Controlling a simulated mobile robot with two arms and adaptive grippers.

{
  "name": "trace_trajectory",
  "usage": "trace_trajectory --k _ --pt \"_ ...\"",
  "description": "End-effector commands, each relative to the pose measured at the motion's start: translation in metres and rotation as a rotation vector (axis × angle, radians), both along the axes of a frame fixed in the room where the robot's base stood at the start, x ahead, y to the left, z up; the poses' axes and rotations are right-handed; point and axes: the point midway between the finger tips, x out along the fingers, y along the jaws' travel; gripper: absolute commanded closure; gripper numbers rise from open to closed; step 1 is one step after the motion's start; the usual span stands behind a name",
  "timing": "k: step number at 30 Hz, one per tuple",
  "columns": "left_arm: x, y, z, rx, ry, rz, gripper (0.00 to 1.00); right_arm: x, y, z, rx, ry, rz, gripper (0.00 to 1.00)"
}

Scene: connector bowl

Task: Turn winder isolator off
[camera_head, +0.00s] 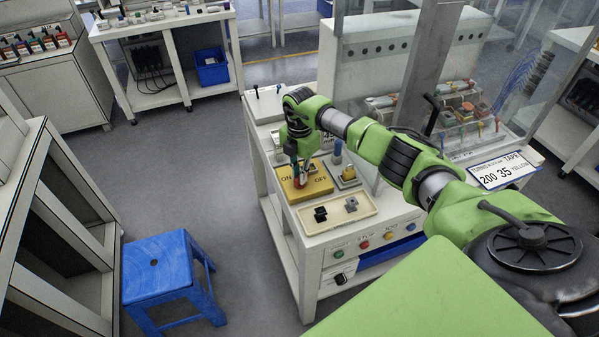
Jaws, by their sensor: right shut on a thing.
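The winder isolator is a yellow box (311,189) on the white workstation, with ON printed at its left and OFF at its right. My right gripper (297,168) comes down onto the box from above, between the two words. It is shut on a small red handle (295,173) on the box, mostly hidden by the fingers. Which word the handle points to cannot be told clearly. My left gripper is out of view.
A cream tray (362,217) with a black and a grey connector lies in front of the isolator. A sign (502,170) and a clear enclosure stand to the right. A blue stool (160,265) stands at the left, with open floor between.

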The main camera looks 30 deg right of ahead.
Motion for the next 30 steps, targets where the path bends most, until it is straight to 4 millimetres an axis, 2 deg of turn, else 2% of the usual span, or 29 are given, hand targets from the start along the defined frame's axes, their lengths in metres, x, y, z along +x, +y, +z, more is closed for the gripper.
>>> trace_trajectory --k 15,30 --pt "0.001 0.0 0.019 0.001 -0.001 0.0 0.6 0.001 0.0 0.003 -0.002 -0.003 -0.417 1.0" --pt "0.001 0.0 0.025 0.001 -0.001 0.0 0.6 0.001 -0.001 0.001 -0.002 -0.004 -0.553 1.0"
